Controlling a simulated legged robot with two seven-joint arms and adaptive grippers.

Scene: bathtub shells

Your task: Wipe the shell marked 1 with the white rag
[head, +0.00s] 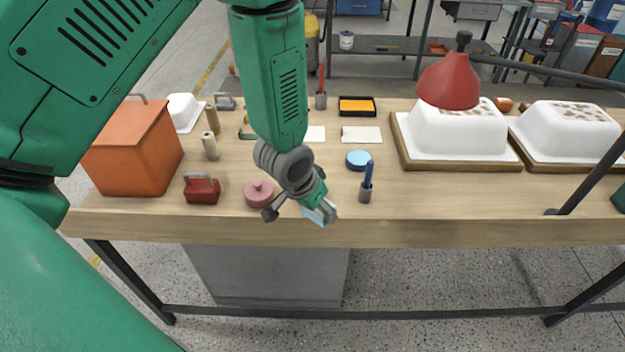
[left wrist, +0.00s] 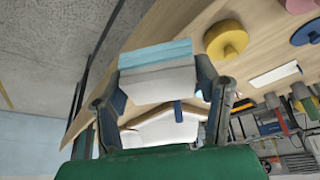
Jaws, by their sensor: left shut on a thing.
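Two white bathtub shells lie on wooden bases on the table's right side: the left shell (head: 458,136) and the right shell (head: 567,132). Both have brownish marks on top; I cannot read a number on either. My left gripper (head: 322,211) hangs over the table's front edge, left of the shells and apart from them. It is shut on a light-blue and white piece (left wrist: 157,72), which also shows in the head view (head: 314,214). I cannot tell whether this piece is the white rag. A white shell-like form (left wrist: 165,130) shows beyond it. My right gripper is not in view.
A red dome with a black knob (head: 449,82) overlaps the left shell's back. A blue disc (head: 357,160), blue pen holder (head: 366,188), pink knob (head: 258,194), dark red block (head: 202,190) and orange box (head: 135,150) stand leftward. Two white cards (head: 361,134) lie behind.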

